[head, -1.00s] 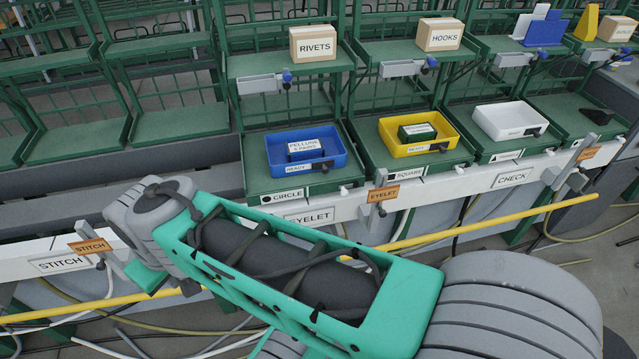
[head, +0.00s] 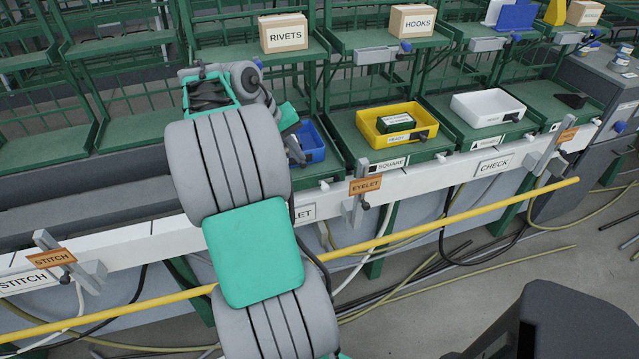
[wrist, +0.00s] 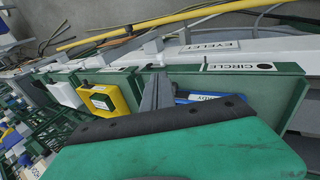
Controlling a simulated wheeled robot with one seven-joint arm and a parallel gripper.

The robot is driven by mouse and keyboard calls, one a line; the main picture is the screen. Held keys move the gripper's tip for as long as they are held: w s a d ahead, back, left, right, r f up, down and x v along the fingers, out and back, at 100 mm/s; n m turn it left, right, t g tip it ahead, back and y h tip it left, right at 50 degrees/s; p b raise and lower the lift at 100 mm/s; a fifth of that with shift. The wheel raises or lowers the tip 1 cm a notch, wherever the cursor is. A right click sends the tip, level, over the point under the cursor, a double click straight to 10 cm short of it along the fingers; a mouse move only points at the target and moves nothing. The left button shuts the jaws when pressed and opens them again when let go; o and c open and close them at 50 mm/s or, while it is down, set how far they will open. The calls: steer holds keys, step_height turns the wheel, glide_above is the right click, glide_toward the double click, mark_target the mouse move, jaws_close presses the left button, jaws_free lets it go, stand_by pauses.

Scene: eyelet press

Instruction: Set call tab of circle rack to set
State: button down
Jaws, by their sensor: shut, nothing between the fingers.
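The circle rack's CIRCLE label (wrist: 237,66) shows in the wrist view on the rack's front edge. In the head view my arm covers that label. A small white tab (head: 323,186) sticks out at the rack's front right corner; I cannot tell for certain that it is the call tab, or its setting. The blue bin (head: 312,141) on this rack is partly hidden by my arm; it also shows in the wrist view (wrist: 197,97). My gripper (wrist: 157,90) is shut and empty, over the rack beside the blue bin. In the head view its fingers (head: 296,149) are mostly hidden.
The square rack's yellow bin (head: 396,123) and a white bin (head: 487,107) stand to the right. A RIVETS box (head: 284,32) sits on the shelf above. The EYELET post (head: 362,187) and a yellow rail (head: 450,215) are in front.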

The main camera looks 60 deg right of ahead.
mark_target(324, 187)
steer(key=b+x, duration=0.2)
steer(key=x, duration=1.2)
steer(key=shift+w, duration=0.1)
steer(key=shift+d, duration=0.1)
